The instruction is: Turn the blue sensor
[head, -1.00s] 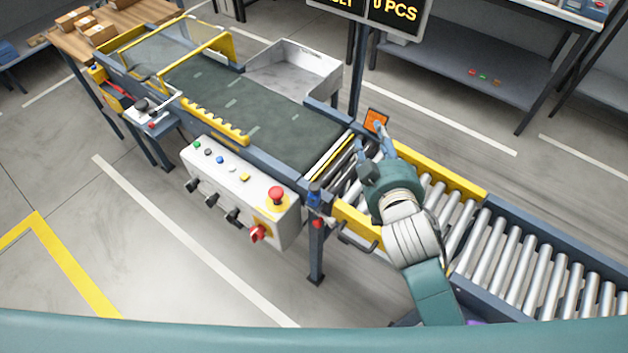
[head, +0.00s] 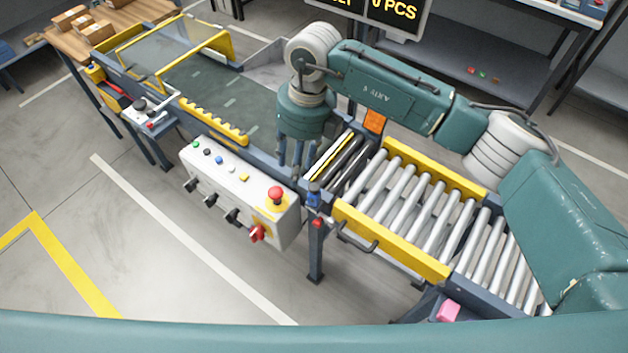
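The blue sensor (head: 313,196) is a small upright blue piece on a bracket at the near edge of the line, between the belt's end and the rollers, just right of the control box. My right gripper (head: 297,170) points down above the near end of the belt, slightly left of and above the sensor in the picture. Its fingers look spread and empty, with no contact with the sensor visible. My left gripper is out of view.
The white control box (head: 236,190) with buttons and a red emergency stop (head: 276,195) stands left of the sensor. A yellow-railed roller conveyor (head: 400,245) runs to the right. My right arm crosses above it. An orange plate (head: 374,121) sits at the far side.

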